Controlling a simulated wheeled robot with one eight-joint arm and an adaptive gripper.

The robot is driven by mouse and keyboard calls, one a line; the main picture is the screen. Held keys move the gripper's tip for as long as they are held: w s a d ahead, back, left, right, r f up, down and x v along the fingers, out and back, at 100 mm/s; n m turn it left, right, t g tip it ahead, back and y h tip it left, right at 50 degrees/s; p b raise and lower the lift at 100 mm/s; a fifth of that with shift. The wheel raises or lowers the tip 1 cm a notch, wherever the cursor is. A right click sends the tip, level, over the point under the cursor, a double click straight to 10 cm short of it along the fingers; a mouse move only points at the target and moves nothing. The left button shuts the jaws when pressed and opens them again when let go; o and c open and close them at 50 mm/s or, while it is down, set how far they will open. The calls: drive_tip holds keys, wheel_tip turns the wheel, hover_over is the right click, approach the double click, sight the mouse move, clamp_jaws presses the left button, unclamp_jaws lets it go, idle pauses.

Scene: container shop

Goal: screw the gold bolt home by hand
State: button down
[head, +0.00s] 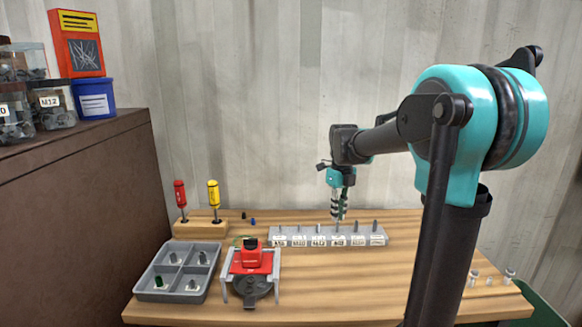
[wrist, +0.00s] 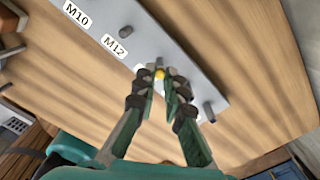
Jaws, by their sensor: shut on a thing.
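The gold bolt (wrist: 160,74) shows as a small gold head between my fingertips in the wrist view. My gripper (head: 339,214) is shut on it over the grey labelled block (head: 275,237), near the block's middle. In the wrist view my gripper (wrist: 161,85) points at the block (wrist: 185,68), just past the M12 label (wrist: 116,47). My fingers hide the bolt's shank and the hole beneath, so I cannot tell how deep it sits. The bolt itself is too small to make out in the head view.
A grey divided tray (head: 158,296), a red fixture (head: 252,257) and a wooden stand (head: 200,229) with red and yellow screwdrivers are to the left. Bare table lies in front of the block.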

drive_tip(key=shift+m, duration=0.5)
drive_tip(key=c, duration=1.5)
unclamp_jaws()
drive_tip(key=shift+c, duration=1.4)
